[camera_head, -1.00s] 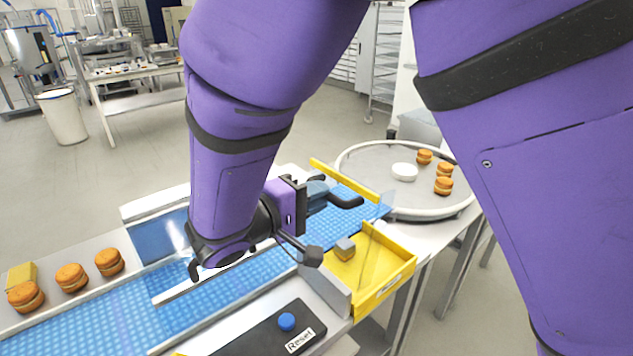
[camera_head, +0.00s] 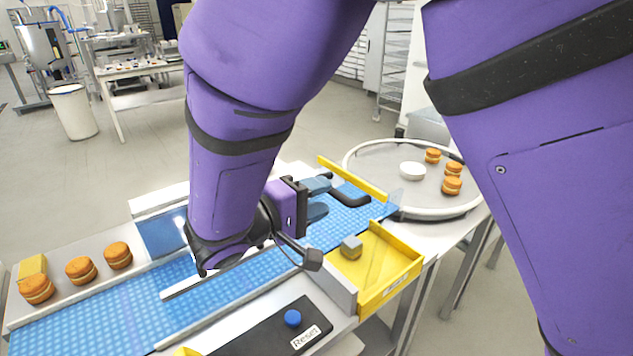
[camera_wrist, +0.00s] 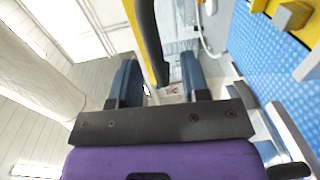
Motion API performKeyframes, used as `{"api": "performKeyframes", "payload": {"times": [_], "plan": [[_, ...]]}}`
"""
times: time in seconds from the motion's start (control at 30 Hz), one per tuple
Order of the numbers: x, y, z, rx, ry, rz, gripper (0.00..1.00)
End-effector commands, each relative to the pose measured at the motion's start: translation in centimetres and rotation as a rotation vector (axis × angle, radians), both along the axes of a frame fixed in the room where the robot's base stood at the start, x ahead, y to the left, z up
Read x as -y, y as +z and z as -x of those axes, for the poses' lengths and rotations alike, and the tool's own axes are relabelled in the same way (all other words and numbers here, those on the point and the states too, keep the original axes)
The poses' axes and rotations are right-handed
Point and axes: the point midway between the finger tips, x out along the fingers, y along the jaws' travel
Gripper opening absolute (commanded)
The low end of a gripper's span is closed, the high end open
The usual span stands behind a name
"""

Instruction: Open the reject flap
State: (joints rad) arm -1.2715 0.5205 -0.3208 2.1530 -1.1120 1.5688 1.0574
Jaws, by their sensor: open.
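A narrow yellow bar (camera_head: 345,175), which I take to be the reject flap, runs along the far side of the blue belt (camera_head: 255,278). A dark curved handle (camera_head: 352,196) is beside it, just ahead of my gripper (camera_head: 330,197). The gripper's two blue-grey fingers are apart and hold nothing. In the wrist view, the dark handle (camera_wrist: 148,40) reaches toward the space between the fingers of my gripper (camera_wrist: 160,75), with the yellow bar (camera_wrist: 132,28) close behind it. I cannot tell whether a finger touches the handle. My forearm hides part of the belt.
A yellow tray (camera_head: 402,262) with a grey-topped block (camera_head: 351,247) and a clear panel is right of the belt. A round table (camera_head: 380,203) holds several filled rounds and a white dish (camera_head: 412,171). A blue button (camera_head: 292,318) on a "Reset" box is in front.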

Motion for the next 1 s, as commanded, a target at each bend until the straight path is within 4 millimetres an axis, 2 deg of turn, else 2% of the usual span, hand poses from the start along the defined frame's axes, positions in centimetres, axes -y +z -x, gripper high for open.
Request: {"api": "performKeyframes", "payload": {"times": [0.3, 0.5, 0.7, 1.0], "plan": [[-4.9, 0.3, 3.2, 0.0, 0.003, 0.0, 0.42], [-7.1, 0.5, 4.7, -0.001, 0.002, 0.0, 0.42], [-7.9, 0.5, 5.3, -0.002, 0.0, 0.0, 0.42], [-7.9, 0.5, 5.3, -0.002, 0.0, 0.001, 0.42]]}}
